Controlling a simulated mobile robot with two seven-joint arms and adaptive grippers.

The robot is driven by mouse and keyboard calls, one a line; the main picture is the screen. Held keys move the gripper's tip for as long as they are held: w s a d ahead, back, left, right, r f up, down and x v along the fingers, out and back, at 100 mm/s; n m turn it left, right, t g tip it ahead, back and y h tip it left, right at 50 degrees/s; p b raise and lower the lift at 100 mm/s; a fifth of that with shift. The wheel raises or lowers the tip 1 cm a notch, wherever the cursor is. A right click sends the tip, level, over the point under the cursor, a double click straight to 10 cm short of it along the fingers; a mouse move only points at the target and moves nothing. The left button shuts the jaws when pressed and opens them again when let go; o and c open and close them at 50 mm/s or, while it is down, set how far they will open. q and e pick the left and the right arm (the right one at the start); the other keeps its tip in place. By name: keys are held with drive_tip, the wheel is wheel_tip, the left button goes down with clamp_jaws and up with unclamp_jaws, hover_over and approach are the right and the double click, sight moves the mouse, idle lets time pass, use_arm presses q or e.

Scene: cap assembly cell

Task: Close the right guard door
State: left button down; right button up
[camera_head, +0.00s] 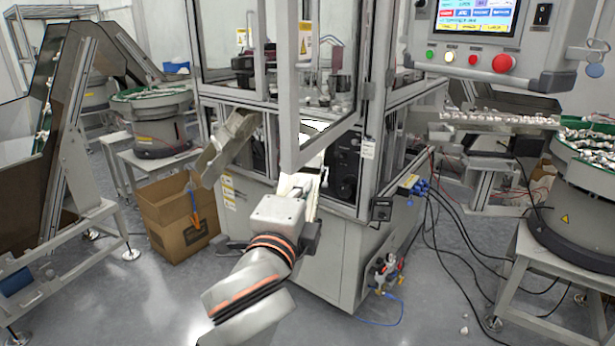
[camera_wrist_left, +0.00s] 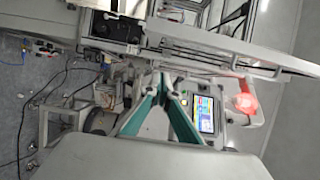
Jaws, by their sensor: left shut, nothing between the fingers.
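The right guard door (camera_head: 290,120) is a clear panel in a grey frame. It stands open, swung out from the front of the machine, with its free edge toward me and its far edge at the right corner post. Its grey frame bars also appear to cross the left wrist view (camera_wrist_left: 215,51). My left gripper (camera_head: 303,186) is just below the door's lower free corner and partly hard to make out there. Its teal fingers (camera_wrist_left: 163,82) are shut and empty in the left wrist view. I cannot tell whether it touches the door. My right gripper is not in view.
A control panel (camera_head: 465,58) with a screen and red button hangs at the right. A metal chute (camera_head: 228,147) slopes out at the machine's left, above a cardboard box (camera_head: 180,215). A bowl feeder (camera_head: 585,190) stands at the right. Cables lie on the floor.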

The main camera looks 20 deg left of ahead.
use_arm(q)
approach(297, 163)
drive_tip(key=w+d+r, duration=0.2)
drive_tip(key=w+d, duration=0.3)
drive_tip(key=w, duration=0.1)
drive_tip(key=shift+a+p, duration=0.75)
drive_tip(key=shift+a, duration=1.4)
